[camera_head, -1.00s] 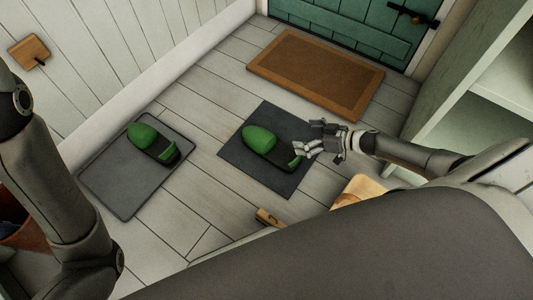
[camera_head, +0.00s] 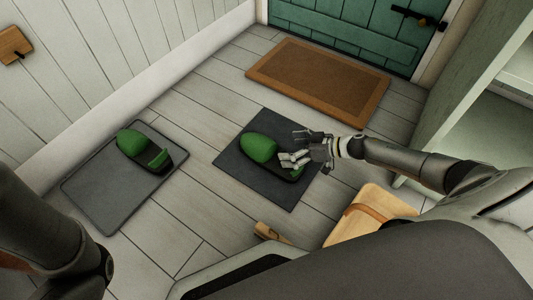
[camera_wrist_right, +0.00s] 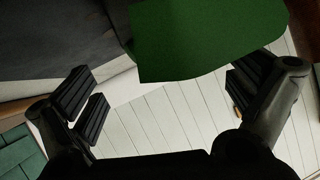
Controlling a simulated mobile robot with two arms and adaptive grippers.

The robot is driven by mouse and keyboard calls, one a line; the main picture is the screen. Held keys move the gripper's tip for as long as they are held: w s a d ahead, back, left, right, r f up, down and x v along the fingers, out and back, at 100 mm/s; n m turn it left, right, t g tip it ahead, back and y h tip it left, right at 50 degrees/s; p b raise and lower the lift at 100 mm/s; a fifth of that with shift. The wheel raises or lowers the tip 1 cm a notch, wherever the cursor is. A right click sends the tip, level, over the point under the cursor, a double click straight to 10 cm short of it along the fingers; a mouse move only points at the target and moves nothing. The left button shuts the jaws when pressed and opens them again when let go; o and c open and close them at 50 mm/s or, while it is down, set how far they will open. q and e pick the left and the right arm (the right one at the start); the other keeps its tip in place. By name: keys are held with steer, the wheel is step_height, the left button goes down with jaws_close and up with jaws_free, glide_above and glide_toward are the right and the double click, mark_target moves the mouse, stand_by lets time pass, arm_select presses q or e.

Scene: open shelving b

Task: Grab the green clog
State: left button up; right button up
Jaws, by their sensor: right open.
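A green clog (camera_head: 258,147) with a dark sole lies on the dark square mat (camera_head: 285,195) in the middle of the floor. A second green clog (camera_head: 137,143) lies on the grey tray-like mat (camera_head: 95,205) at the left. My right gripper (camera_head: 292,148) is open at the heel end of the middle clog, and its fingers hide part of that end. In the right wrist view, the clog's green part (camera_wrist_right: 205,40) shows large ahead of the spread fingers (camera_wrist_right: 165,92). I cannot tell whether they touch it. My left gripper is out of view.
A brown doormat (camera_head: 318,82) lies before the green door (camera_head: 350,35). Open shelving (camera_head: 470,125) stands at the right. A wooden board-like item (camera_head: 370,210) and a small wooden piece (camera_head: 268,232) are near the front. Floor between the mats is clear.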

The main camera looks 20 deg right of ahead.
mark_target(275, 149)
steer(key=b+x, duration=0.3)
steer(key=shift+w+a+f, duration=0.15)
steer(key=shift+a, duration=0.2)
steer(key=shift+w+a+f+b, duration=0.15)
steer(key=shift+w+a+b, duration=0.3)
steer(key=shift+b, duration=0.1)
steer(key=c, duration=1.5)
